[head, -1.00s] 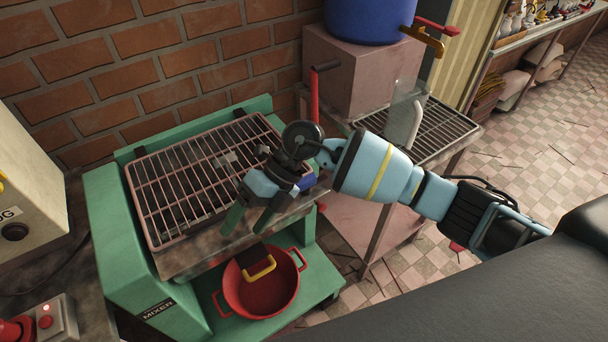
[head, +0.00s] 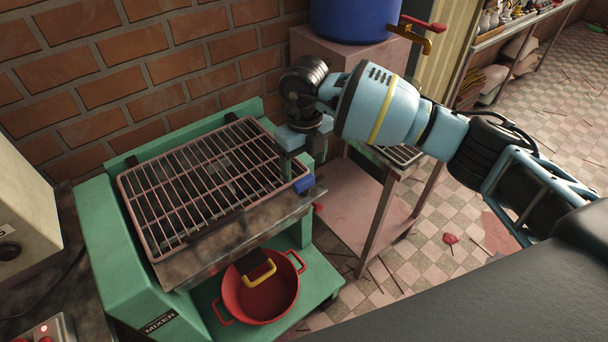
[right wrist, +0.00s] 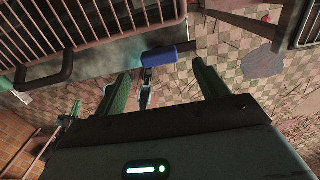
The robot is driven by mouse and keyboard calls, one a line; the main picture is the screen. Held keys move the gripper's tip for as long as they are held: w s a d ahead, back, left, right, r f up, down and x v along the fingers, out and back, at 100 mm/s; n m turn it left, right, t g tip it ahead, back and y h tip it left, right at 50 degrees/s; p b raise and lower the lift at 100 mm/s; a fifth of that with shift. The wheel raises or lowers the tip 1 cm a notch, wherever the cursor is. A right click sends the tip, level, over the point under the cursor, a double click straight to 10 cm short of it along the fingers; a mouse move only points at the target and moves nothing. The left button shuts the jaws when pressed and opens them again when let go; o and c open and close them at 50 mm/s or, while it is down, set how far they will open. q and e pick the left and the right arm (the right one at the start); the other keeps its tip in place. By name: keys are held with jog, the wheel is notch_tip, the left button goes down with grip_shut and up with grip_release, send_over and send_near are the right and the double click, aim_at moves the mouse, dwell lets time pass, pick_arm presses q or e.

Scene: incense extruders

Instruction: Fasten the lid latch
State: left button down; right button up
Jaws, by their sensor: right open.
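The lid is a pink wire grate (head: 200,185) lying flat over the top of the green mixer (head: 100,240). A blue latch handle (head: 303,183) sits at the mixer's right edge, beside the lid. It also shows in the right wrist view (right wrist: 168,55), near my fingertips, with a small metal piece (right wrist: 146,90) beside it. My right gripper (head: 300,162) is above the mixer's right edge, close to the handle. Its green fingers are apart, with nothing held between them; I cannot tell whether they touch the handle. My left gripper is out of view.
A brick wall (head: 150,60) rises behind the mixer.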

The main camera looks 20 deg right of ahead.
aim_at(304, 180)
jog(key=shift+f, duration=2.35)
jog(key=c, duration=1)
